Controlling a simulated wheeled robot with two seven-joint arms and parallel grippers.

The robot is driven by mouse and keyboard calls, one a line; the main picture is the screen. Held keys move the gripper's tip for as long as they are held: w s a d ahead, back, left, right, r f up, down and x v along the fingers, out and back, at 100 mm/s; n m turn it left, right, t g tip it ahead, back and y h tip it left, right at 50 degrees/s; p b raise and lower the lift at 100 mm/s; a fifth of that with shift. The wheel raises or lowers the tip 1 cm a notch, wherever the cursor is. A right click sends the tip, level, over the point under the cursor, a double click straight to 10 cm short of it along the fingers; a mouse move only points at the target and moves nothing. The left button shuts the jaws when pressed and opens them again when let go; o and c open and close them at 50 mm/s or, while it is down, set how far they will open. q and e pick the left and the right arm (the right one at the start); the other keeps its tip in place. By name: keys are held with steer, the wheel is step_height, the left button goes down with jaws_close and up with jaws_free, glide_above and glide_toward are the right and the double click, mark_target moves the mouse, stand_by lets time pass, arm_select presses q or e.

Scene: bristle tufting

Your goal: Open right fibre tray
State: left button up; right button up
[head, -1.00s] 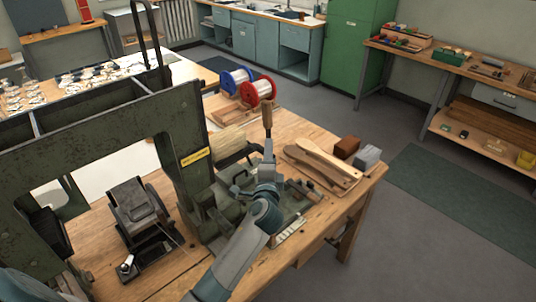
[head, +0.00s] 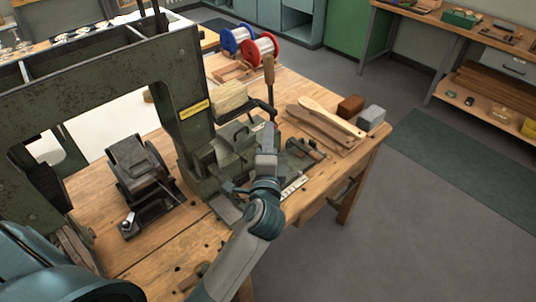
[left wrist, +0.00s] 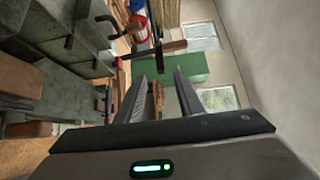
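My left gripper (head: 267,131) reaches up from the bottom of the head view, in front of the right side of the dark green machine (head: 110,80). In the left wrist view its two fingers (left wrist: 161,88) stand apart with nothing gripped between them. A pale fibre bundle (head: 229,97) sits at the machine's right side, above dark green box-like parts (head: 232,142). I cannot tell for sure which part is the right fibre tray. A lever with a wooden handle (head: 268,68) stands behind the gripper. My right gripper is out of view.
Wooden brush blanks (head: 325,120) lie right of the machine on the bench (head: 355,165), with a brown block (head: 350,106) and a grey block (head: 371,117). Blue and red spools (head: 262,48) stand behind. A black clamp-like device (head: 140,170) is at left. The floor at right is clear.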

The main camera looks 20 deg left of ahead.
arm_select(q)
steer(key=shift+b+v, duration=0.4)
steer(key=shift+v, duration=1.85)
steer(key=shift+f, duration=0.1)
